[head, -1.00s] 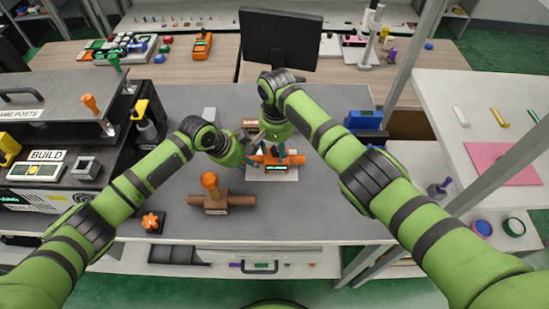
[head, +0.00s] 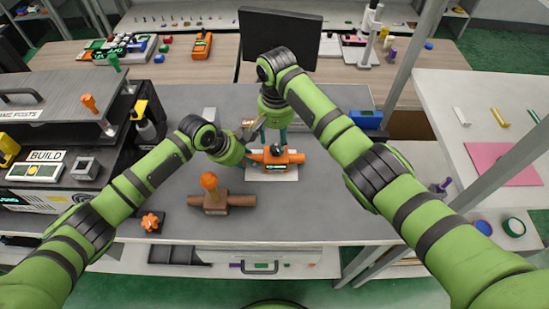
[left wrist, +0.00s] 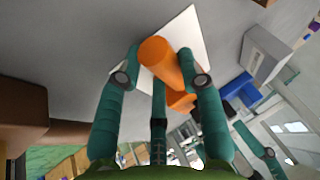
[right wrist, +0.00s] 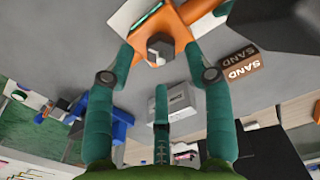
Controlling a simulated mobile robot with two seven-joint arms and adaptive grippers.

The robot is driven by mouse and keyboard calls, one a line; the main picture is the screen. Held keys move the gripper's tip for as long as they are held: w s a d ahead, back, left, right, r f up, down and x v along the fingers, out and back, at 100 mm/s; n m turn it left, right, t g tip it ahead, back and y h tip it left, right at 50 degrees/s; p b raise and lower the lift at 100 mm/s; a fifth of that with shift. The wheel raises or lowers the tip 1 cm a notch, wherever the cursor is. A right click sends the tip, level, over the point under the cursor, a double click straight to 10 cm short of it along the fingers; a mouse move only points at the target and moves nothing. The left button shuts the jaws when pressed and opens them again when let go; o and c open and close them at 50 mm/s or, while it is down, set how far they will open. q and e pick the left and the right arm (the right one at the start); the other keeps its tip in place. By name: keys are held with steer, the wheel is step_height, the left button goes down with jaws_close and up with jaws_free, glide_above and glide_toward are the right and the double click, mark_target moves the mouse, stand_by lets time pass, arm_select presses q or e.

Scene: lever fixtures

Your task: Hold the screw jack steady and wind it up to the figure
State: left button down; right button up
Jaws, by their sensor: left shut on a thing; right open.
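The screw jack (head: 289,157) is an orange body with a dark hex-like head on top and a small lit green display on its front, too small to read. It sits on a white plate (head: 284,175). My left gripper (head: 250,153) is shut on the jack's orange left end; the left wrist view shows this orange cylinder (left wrist: 158,55) between the fingers. My right gripper (head: 271,140) is open over the jack. In the right wrist view the grey hex head (right wrist: 160,46) lies between and beyond its fingertips, with gaps on both sides.
A brown block with an orange knob (head: 210,181) and an orange star knob (head: 151,221) stand nearer the front left. A brown SAND block (right wrist: 240,65) and a blue box (head: 364,120) are behind the jack. The grey tabletop right of the jack is clear.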

mark_target(277, 148)
steer(key=shift+f, duration=2.5)
steer(key=shift+s+f, duration=0.1)
jaws_close()
jaws_free()
steer(key=shift+f, duration=0.1)
steer(key=shift+r, duration=2.75)
